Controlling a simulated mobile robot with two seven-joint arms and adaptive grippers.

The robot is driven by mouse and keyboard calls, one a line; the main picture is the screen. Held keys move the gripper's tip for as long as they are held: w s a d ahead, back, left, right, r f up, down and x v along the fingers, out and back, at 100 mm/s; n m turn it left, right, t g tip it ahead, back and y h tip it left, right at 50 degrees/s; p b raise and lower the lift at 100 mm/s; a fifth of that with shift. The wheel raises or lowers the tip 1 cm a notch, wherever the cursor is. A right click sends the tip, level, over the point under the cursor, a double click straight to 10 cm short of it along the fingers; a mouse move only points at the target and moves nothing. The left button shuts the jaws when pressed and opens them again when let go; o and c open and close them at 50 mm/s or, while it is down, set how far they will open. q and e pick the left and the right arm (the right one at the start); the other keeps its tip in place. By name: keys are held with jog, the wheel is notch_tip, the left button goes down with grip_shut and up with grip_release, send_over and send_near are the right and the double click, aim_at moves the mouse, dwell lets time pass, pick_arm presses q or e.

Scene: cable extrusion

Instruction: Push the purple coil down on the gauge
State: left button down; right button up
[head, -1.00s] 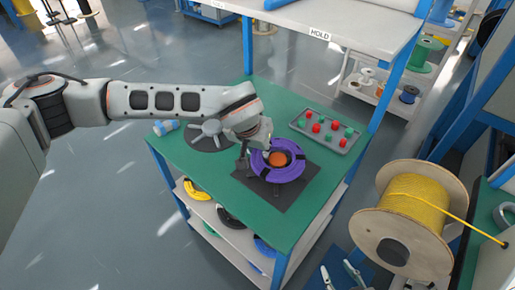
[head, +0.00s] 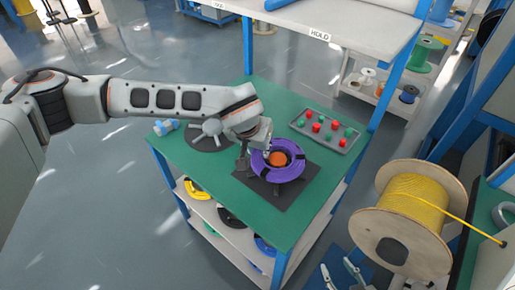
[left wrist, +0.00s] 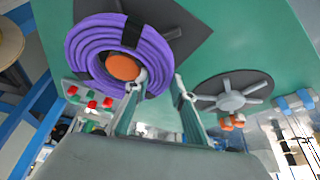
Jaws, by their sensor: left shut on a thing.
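The purple coil (head: 291,174) has black bands and sits around an orange-topped hub (head: 278,159), which I take to be the gauge, over a dark square mat (head: 287,201). Grey spokes show from under the coil. The coil (left wrist: 88,45) and the orange top (left wrist: 123,67) also show in the left wrist view. My left gripper (left wrist: 160,88) is shut on the coil's ring, one finger at the hole and the other outside. In the head view the left gripper (head: 254,152) is at the coil's left side. I cannot tell how low the coil sits.
A second grey spoked hub (head: 210,132) stands left of the coil on the green table (head: 225,172). A grey tray (head: 327,130) with red and green pieces lies at the back right. A blue item (head: 166,126) lies at the left edge. A yellow cable spool (head: 408,215) stands at right.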

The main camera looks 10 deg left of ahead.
pick_arm(q)
jog(key=shift+s+f, duration=0.1)
jog(key=shift+f, duration=0.05)
jog(key=c, duration=1.6)
grip_release()
jog(key=shift+d, duration=0.1)
jog(key=shift+r+p, duration=1.55)
jog(key=shift+r, duration=1)
jog(key=shift+r+p, duration=0.95)
jog(key=shift+r, duration=0.6)
